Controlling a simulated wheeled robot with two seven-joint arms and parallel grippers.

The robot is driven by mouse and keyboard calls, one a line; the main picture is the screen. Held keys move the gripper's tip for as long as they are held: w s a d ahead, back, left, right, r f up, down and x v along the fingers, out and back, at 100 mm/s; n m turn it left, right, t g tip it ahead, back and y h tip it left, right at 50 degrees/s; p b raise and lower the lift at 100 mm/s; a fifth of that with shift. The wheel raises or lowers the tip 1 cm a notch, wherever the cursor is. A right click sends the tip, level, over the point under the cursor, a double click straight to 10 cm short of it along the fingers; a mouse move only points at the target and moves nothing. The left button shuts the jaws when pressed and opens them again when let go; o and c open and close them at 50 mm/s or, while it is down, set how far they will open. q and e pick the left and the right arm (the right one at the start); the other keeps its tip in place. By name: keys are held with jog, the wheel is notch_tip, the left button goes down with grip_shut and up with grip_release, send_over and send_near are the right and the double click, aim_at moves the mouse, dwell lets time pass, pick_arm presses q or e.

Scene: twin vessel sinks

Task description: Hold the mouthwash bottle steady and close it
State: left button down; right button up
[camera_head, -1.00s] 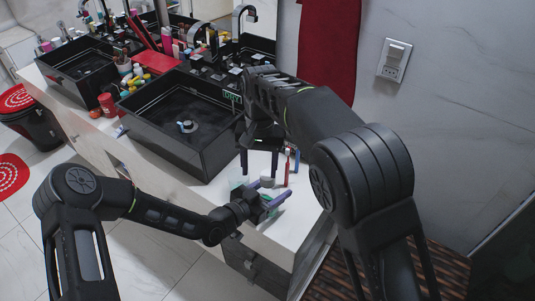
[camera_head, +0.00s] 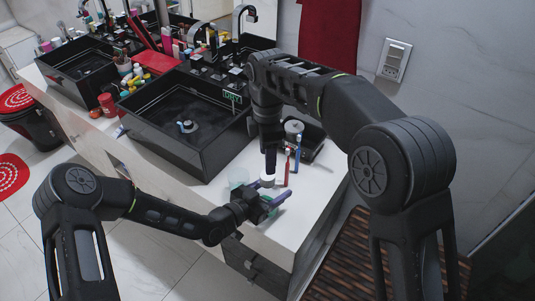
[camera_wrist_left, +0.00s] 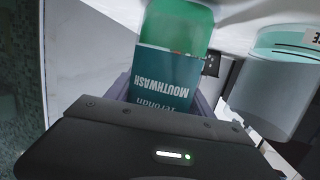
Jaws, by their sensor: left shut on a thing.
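The green mouthwash bottle shows large in the left wrist view (camera_wrist_left: 175,65), its label upside down there. In the head view most of it is hidden by my left gripper (camera_head: 268,197), which is shut on it near the counter's front edge. A small round white cap (camera_head: 268,182) shows just above the left fingers; I cannot tell whether it is seated on the bottle. My right gripper (camera_head: 270,168) points straight down over the cap. Its fingers are seen edge-on, so their opening is hidden.
A translucent cup (camera_head: 238,177) stands left of the bottle. A red toothbrush (camera_head: 287,168) and a blue one (camera_head: 297,155) stand to the right, close to the right gripper. A dark tray (camera_head: 314,141) lies behind, and a black sink (camera_head: 165,140) is at left.

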jog(key=shift+f, duration=0.1)
send_over(268, 196)
jog(key=w, duration=0.3)
jog(key=shift+s+f, duration=0.1)
jog(key=shift+f, duration=3.85)
jog(key=shift+c, duration=0.4)
grip_shut()
